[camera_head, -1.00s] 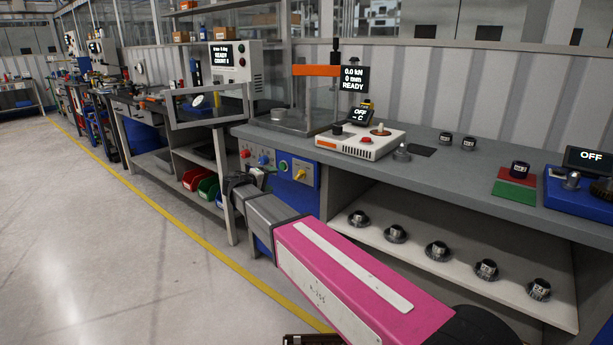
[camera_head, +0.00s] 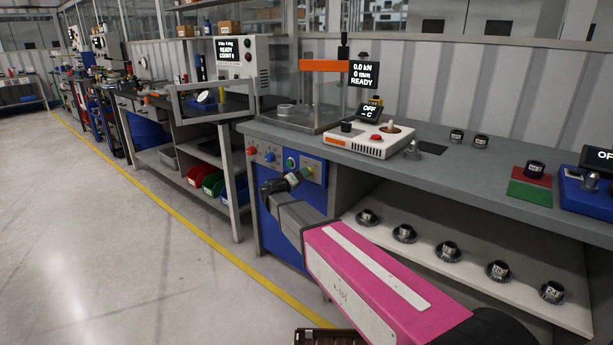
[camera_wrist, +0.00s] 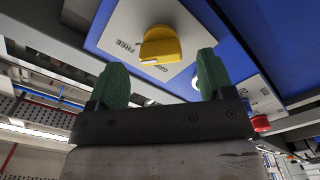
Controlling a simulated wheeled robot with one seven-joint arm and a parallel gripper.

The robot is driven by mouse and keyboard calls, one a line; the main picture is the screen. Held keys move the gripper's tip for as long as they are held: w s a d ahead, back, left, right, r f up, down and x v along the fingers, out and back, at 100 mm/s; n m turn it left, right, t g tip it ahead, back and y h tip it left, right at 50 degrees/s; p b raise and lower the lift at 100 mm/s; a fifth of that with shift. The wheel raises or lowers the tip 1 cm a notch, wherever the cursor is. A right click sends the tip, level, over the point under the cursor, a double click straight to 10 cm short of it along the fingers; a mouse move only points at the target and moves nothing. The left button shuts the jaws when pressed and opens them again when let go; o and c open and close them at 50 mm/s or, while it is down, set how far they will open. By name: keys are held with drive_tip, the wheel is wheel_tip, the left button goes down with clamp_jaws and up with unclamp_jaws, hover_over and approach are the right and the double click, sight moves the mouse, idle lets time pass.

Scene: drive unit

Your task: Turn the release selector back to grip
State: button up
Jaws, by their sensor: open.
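The release selector is a yellow knob (camera_wrist: 160,45) on a white label plate (camera_wrist: 125,20) reading FREE and GRIP, on a blue panel. In the wrist view it lies just beyond the fingertips, roughly between them; I see no contact. FREE is at the knob's left and GRIP below it in that view; I cannot tell for sure which one it points to. My gripper (camera_wrist: 162,75) is open and empty, with green finger pads. In the head view my gripper (camera_head: 297,179) is at the blue cabinet front (camera_head: 277,219) and covers most of the selector.
Red (camera_head: 252,150), blue and green controls sit beside the selector on the same panel. The worktop (camera_head: 330,149) overhangs above, with a white control box (camera_head: 370,143) and a press. A lower shelf (camera_head: 420,265) with several round parts is at the right. The floor at left is clear.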

drive_tip(key=shift+x, duration=1.95)
drive_tip(key=c, duration=0.9)
